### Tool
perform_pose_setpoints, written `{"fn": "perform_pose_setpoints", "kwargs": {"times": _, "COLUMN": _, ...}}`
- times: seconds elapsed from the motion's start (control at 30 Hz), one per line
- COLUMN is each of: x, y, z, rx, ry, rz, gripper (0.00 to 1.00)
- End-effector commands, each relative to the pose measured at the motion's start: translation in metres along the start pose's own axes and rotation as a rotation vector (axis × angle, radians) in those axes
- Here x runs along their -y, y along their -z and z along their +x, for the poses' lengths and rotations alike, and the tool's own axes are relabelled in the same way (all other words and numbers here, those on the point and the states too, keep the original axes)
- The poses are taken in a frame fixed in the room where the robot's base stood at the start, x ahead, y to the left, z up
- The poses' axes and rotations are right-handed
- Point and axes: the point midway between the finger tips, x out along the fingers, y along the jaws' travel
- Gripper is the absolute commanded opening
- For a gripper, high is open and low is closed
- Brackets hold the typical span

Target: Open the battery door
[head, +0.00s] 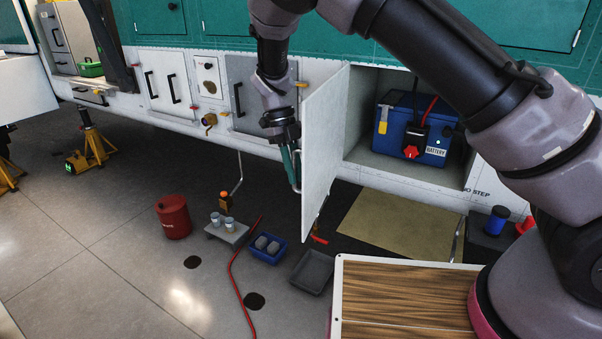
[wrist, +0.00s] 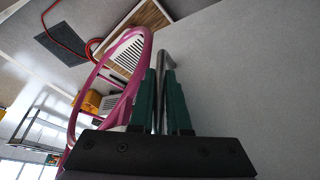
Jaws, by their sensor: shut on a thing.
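The battery door (head: 323,150) is a white panel swung well out from the side of the helicopter. Behind it the compartment stands open, with a blue battery (head: 408,130) labelled BATTERY inside. My gripper (head: 293,172) is on the door's outer face, at its left side in the head view. In the wrist view the green fingers (wrist: 162,100) are shut on a metal bar handle (wrist: 164,62), and the door's pale face (wrist: 250,70) fills the right side. The lower end of the handle is partly hidden by the fingers.
Below the door lie a grey tray (head: 312,271), a blue bin (head: 268,248) and a red hose (head: 236,275) on the floor. A red canister (head: 173,217) stands further left. A wooden-topped surface (head: 405,300) is in front. Open floor lies at left.

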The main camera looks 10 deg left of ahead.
Motion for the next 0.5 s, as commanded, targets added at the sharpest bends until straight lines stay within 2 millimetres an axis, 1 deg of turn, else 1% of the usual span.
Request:
{"fn": "perform_pose_setpoints", "kwargs": {"times": 0.23, "x": -0.0001, "y": 0.0002, "z": 0.0006, "rx": -0.001, "ry": 0.0, "rz": -0.001, "gripper": 0.0}}
{"fn": "perform_pose_setpoints", "kwargs": {"times": 0.27, "x": 0.0, "y": 0.0002, "z": 0.0006, "rx": -0.001, "ry": 0.0, "rz": -0.001, "gripper": 0.19}}
{"fn": "perform_pose_setpoints", "kwargs": {"times": 0.3, "x": 0.0, "y": 0.0002, "z": 0.0007, "rx": -0.001, "ry": 0.0, "rz": -0.001, "gripper": 0.34}}
{"fn": "perform_pose_setpoints", "kwargs": {"times": 0.33, "x": 0.0, "y": 0.0002, "z": 0.0006, "rx": -0.001, "ry": 0.0, "rz": -0.001, "gripper": 0.45}}
{"fn": "perform_pose_setpoints", "kwargs": {"times": 0.5, "x": 0.0002, "y": 0.0002, "z": 0.0005, "rx": 0.0, "ry": 0.001, "rz": -0.001, "gripper": 0.45}}
